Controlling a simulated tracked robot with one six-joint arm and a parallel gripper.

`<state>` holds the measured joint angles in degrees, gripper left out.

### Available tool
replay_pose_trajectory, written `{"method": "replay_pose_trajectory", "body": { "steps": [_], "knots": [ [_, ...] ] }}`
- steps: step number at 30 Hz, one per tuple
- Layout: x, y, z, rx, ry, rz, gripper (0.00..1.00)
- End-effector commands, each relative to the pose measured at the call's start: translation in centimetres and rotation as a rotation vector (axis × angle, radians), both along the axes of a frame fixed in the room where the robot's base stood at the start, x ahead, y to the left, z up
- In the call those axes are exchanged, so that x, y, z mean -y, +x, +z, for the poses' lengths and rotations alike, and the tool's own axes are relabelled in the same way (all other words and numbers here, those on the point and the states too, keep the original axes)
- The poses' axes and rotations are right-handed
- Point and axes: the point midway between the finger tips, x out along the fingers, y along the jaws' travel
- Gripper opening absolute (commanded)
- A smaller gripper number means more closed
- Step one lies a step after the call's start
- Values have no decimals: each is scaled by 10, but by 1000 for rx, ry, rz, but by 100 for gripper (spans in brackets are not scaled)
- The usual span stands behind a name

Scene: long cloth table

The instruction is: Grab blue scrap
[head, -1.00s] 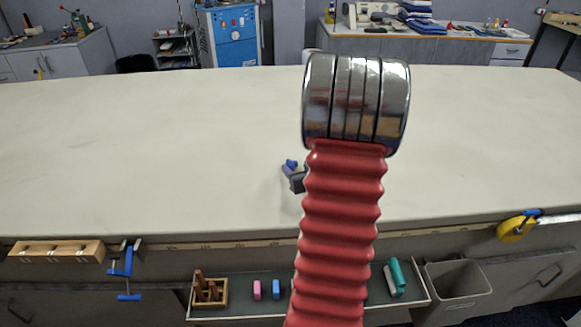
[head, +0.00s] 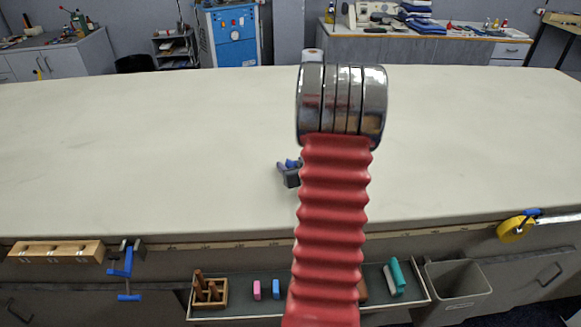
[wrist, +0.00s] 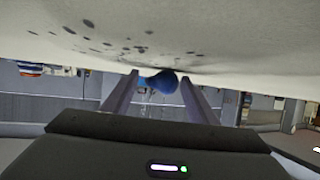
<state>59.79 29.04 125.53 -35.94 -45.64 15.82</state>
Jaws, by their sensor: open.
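The blue scrap (wrist: 160,82) is a small rounded blue lump on the pale cloth table. In the wrist view it shows between the two finger ends of my gripper (wrist: 158,79), which stand apart on either side of it. I cannot tell whether either finger touches it. In the head view a bit of blue (head: 291,163) shows beside the dark end of my gripper (head: 288,174), left of my red arm sleeve, which hides part of this area.
The cloth table (head: 150,140) is broad and bare around my gripper. Dark specks mark the cloth in the wrist view. Along the front edge are a blue clamp (head: 122,262), a tray (head: 240,312) of small items, a grey bin (head: 457,290) and a yellow tape (head: 515,229).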

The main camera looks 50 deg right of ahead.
Motion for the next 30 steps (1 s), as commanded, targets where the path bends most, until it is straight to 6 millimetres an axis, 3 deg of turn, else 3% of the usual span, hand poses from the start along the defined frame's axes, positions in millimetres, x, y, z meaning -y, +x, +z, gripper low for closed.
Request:
{"method": "replay_pose_trajectory", "body": {
  "steps": [11, 30],
  "knots": [
    [0, 0, 0, 0, 0, 0, 53],
    [0, 0, 0, 0, 0, 1, 10]
  ]
}}
